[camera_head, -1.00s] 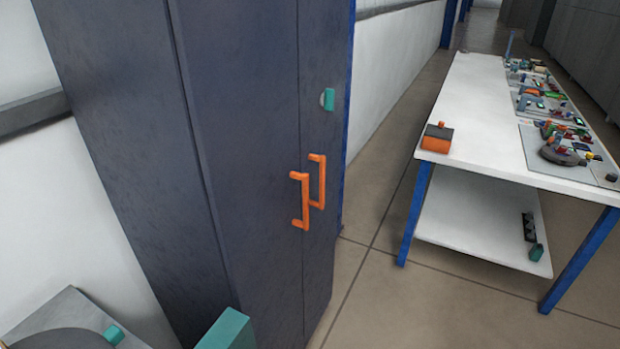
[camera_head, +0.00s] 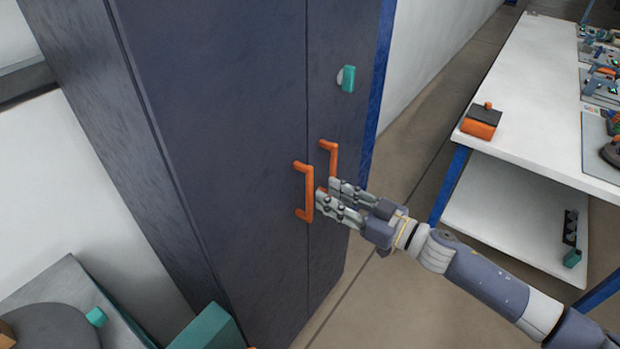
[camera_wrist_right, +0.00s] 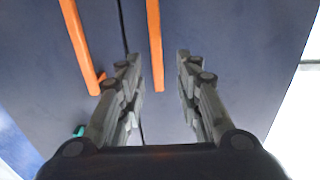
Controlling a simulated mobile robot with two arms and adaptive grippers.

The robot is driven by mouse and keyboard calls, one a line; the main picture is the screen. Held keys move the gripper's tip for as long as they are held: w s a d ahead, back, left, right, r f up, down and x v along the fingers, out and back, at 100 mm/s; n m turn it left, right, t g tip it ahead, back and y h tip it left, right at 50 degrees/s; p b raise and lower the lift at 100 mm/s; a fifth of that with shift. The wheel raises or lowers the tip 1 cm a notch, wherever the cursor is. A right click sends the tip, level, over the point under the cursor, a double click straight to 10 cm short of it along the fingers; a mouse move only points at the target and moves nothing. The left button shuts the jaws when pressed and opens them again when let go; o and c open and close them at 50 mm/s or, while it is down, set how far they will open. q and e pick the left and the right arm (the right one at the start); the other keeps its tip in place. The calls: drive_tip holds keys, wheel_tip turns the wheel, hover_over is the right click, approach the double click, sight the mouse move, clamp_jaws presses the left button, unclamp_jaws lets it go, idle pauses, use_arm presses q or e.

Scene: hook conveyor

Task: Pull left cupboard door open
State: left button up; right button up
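The dark blue-grey cupboard (camera_head: 215,130) stands upright, its doors shut along a vertical seam. The left door carries an orange bar handle (camera_head: 308,195), and the right door carries a similar orange handle (camera_head: 333,158). My right gripper (camera_head: 327,192) reaches in from the right, its fingertips at the left handle. In the right wrist view, the left door's handle (camera_wrist_right: 154,45) shows between the two spread fingers, with no finger visibly closed on it. The right door's handle (camera_wrist_right: 80,45) lies outside the fingers to the left. My left gripper is not in view.
A teal latch (camera_head: 348,78) sits on the right door. A white table (camera_head: 525,90) with an orange-and-black box (camera_head: 481,122) stands at the right. A teal block (camera_head: 208,328) and a grey surface (camera_head: 70,285) are at the lower left. Floor is open between cupboard and table.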

sight(312, 185)
drive_tip(key=x, duration=0.3)
drive_tip(key=shift+w+a+p, duration=0.1)
drive_tip(key=shift+w+p, duration=0.2)
drive_tip(key=x, duration=0.2)
drive_tip(key=shift+w+a, duration=0.25)
drive_tip(key=shift+a, duration=0.1)
drive_tip(key=shift+w+a, duration=0.15)
drive_tip(key=shift+f, duration=0.1)
drive_tip(key=shift+c, duration=0.8)
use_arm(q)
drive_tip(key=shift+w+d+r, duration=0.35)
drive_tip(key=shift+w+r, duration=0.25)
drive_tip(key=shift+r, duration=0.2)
use_arm(e)
clamp_jaws()
